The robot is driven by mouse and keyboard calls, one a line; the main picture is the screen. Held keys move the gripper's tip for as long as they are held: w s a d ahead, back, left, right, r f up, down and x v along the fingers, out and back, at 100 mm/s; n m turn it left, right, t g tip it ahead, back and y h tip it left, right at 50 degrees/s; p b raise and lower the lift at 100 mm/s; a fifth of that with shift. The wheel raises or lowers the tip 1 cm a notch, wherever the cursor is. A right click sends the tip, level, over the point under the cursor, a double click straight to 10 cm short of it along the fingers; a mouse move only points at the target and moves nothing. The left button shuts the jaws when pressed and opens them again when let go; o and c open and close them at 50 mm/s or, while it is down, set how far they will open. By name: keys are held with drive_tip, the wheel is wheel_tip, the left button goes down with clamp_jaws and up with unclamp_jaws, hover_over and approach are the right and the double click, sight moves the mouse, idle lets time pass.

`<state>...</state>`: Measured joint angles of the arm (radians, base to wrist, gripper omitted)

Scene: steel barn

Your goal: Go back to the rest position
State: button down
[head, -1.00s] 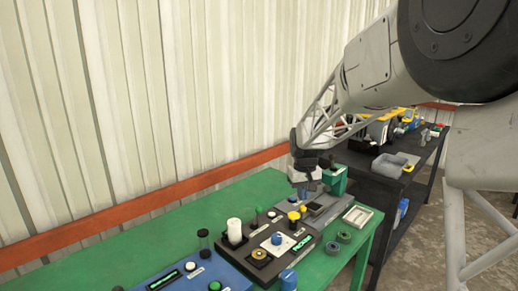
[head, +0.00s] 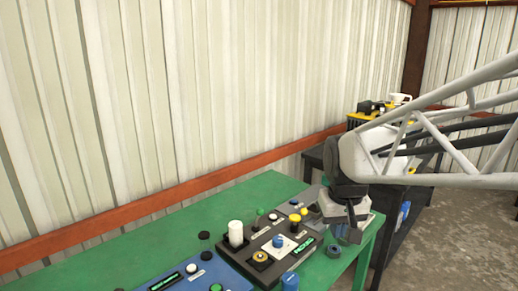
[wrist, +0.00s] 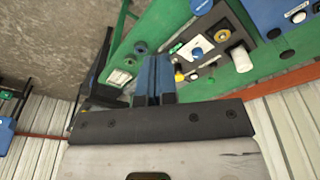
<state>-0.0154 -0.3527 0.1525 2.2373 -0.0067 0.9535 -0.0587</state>
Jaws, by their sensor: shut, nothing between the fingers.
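My gripper (head: 351,217) hangs over the right end of the green table (head: 165,240) in the head view, near the dark control box. In the wrist view its two dark blue fingers (wrist: 154,78) are together with nothing between them. The black control box (head: 272,250) with a white cylinder (head: 236,233), a blue knob (head: 278,241) and a yellow knob (head: 295,218) stands on the table. My gripper is apart from these knobs. It hides part of the table's right end.
A blue panel (head: 178,284) with a lit display sits at the table's front. A dark shelf with yellow items (head: 360,119) stands behind my arm. The corrugated wall (head: 200,90) runs along the table's back. Concrete floor (head: 445,240) is open at right.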

drive_tip(key=s+d+f+m, duration=0.1)
drive_tip(key=s+f, duration=0.2)
drive_tip(key=s, duration=1.4)
drive_tip(key=shift+s+t, duration=0.25)
drive_tip(key=shift+t, duration=0.15)
drive_tip(key=shift+w, duration=0.15)
drive_tip(key=w+a+r+n+g, duration=0.1)
drive_tip(key=w+r, duration=0.1)
drive_tip(key=w, duration=1)
drive_tip(key=w+a+r, duration=0.1)
drive_tip(key=w, duration=1.1)
drive_tip(key=w+a+f, duration=0.1)
drive_tip(key=w+f, duration=0.2)
drive_tip(key=w, duration=0.5)
drive_tip(key=w+a+f+n+g, duration=0.1)
drive_tip(key=w+f, duration=0.2)
drive_tip(key=w, duration=0.6)
drive_tip(key=w+a+f+n, duration=0.1)
drive_tip(key=w+f, duration=0.2)
drive_tip(key=w, duration=0.6)
drive_tip(key=shift+w+f+g, duration=0.25)
drive_tip(key=shift+f+g, duration=0.05)
drive_tip(key=shift+f, duration=0.05)
